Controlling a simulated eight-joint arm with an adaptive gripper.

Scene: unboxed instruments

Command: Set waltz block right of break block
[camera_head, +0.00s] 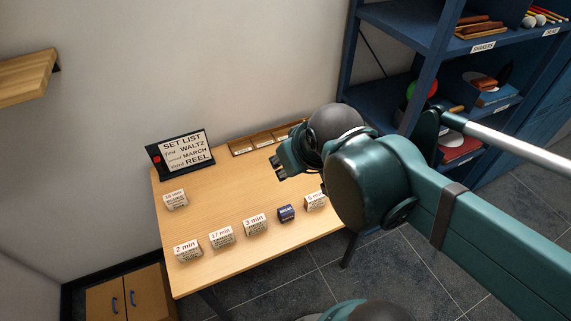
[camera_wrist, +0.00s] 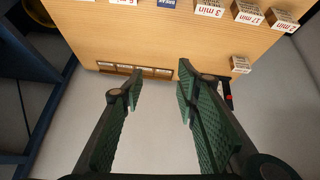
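The break block (camera_head: 286,213) is small and navy; its label reads BREAK at the top edge of the wrist view (camera_wrist: 167,3). White blocks with minute labels stand near it: a 3 min block (camera_head: 255,224), a 17 min block (camera_head: 222,237), a 2 min block (camera_head: 187,248) and one (camera_head: 315,201) just right of the break block. Another white block (camera_head: 175,199) stands apart at the left. Their small print is unreadable, so I cannot tell which is the waltz block. My gripper (camera_wrist: 160,76) is open and empty, above the table's back part, away from the blocks.
A set list sign (camera_head: 186,153), reading first WALTZ, second MARCH, third REEL, stands at the table's (camera_head: 220,200) back left. A slotted wooden rack (camera_head: 265,139) lies along the back edge. Blue shelves (camera_head: 400,35) stand at the right. The table's middle is clear.

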